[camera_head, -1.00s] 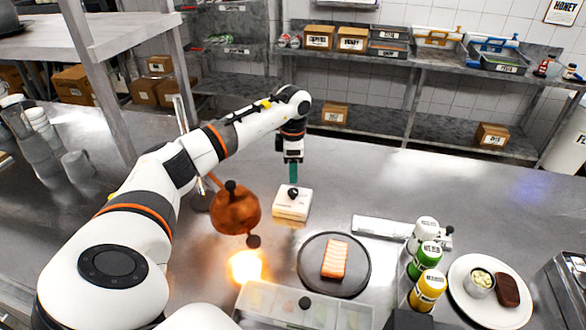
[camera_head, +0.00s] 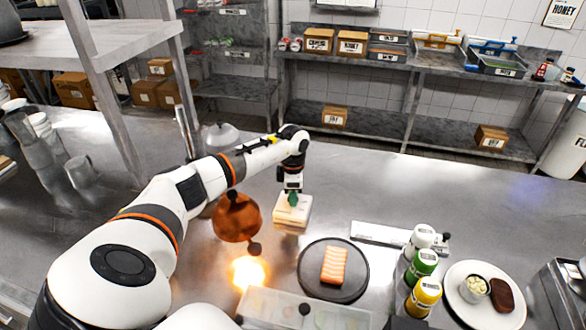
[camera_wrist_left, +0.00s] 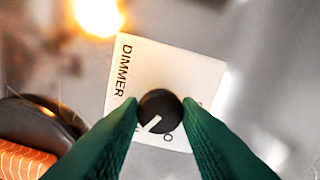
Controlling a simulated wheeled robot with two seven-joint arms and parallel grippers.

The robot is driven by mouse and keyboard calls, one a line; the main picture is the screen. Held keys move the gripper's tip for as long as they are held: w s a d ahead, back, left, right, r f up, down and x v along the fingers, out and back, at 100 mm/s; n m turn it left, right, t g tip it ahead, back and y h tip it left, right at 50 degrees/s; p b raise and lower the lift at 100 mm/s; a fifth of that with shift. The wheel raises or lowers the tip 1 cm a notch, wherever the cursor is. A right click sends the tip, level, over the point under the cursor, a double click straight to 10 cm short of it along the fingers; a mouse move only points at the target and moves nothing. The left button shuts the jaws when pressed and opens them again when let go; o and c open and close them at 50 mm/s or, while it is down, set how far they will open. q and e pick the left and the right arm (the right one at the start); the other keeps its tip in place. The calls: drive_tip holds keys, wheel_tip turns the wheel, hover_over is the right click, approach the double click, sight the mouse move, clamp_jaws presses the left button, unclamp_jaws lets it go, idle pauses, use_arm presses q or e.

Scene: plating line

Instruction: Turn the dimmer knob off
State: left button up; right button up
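The dimmer is a small white box (camera_head: 291,211) on the steel counter, beside the copper lamp. In the left wrist view its white plate (camera_wrist_left: 150,65) reads DIMMER, and its round black knob (camera_wrist_left: 160,107) has a white mark pointing to the lower left. My left gripper (camera_head: 292,199), with green fingers, is down at the box and hides the knob in the head view. In the left wrist view the fingertips (camera_wrist_left: 160,104) lie against both sides of the knob, with no clear gap. Letters beside the knob are partly hidden by the fingers. My right gripper is out of view.
The copper lamp (camera_head: 237,216) hangs left of the box, with a bright glow (camera_head: 248,272) below it. A dark plate (camera_head: 312,284) with salmon (camera_head: 334,266) lies in front. Several bottles (camera_head: 424,268) and a white plate (camera_head: 462,312) stand right. The counter behind is clear.

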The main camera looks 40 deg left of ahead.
use_arm(q)
drive_tip(key=shift+c, duration=1.2)
